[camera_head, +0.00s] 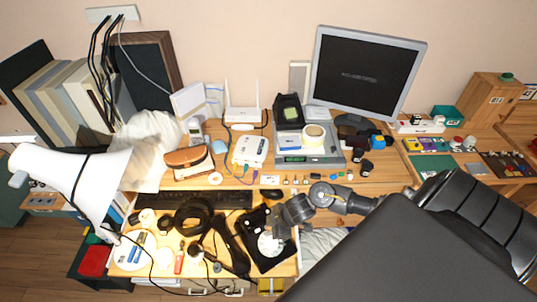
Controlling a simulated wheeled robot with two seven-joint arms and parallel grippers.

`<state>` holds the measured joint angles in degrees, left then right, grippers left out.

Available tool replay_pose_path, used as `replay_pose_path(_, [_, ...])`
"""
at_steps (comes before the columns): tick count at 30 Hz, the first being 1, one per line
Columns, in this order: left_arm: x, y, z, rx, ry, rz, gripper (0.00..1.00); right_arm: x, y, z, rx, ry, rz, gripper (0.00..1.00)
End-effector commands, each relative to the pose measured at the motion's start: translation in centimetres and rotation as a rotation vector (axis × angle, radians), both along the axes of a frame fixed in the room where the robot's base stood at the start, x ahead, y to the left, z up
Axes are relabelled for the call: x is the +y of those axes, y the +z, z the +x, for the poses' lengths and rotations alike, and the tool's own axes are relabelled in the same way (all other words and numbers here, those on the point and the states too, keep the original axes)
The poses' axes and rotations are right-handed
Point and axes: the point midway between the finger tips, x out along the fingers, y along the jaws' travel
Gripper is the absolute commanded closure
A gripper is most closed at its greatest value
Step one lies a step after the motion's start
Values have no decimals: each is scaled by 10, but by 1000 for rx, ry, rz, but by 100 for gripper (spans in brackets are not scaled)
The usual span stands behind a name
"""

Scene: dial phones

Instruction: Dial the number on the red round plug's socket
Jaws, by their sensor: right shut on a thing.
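A black dial phone (251,224) with a pale round dial lies at the front edge of the desk. My right gripper (279,234) reaches in from the right over the phone. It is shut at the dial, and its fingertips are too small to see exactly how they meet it. A black handset (231,247) lies just left of the phone body. A white socket strip (111,14) is on the wall at top left, with dark cables running down from it. I cannot make out a red round plug or any number there. My left gripper is not in view.
A black keyboard (205,199) and a headphone-like ring (193,215) lie behind the handset. Several small items and cables crowd the front left. A monitor (365,70) and a grey scale-like device (310,158) stand farther back.

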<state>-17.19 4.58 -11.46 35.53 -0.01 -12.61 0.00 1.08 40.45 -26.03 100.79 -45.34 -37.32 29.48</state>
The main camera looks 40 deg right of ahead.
Motion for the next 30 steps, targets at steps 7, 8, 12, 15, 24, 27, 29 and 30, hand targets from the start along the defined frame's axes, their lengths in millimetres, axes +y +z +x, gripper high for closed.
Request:
replay_pose_path(7, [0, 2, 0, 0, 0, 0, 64, -6, 0, -1, 0, 0, -2, 100])
replay_pose_path(8, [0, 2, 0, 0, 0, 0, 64, -6, 0, -1, 0, 0, -2, 100])
replay_pose_path(12, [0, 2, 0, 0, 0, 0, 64, -6, 0, -2, 0, -1, -1, 100])
replay_pose_path(15, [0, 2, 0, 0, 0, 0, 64, -7, -1, -2, 0, -1, -2, 100])
replay_pose_path(24, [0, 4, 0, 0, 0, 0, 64, -16, -3, -9, 1, 0, -2, 100])
replay_pose_path(27, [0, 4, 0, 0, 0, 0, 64, -16, -3, -9, 0, -1, -1, 100])
replay_pose_path(29, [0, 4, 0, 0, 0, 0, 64, -16, -3, -8, 0, -1, -1, 100])
replay_pose_path(30, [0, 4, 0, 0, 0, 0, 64, -16, -3, -8, 0, -1, -1, 100])
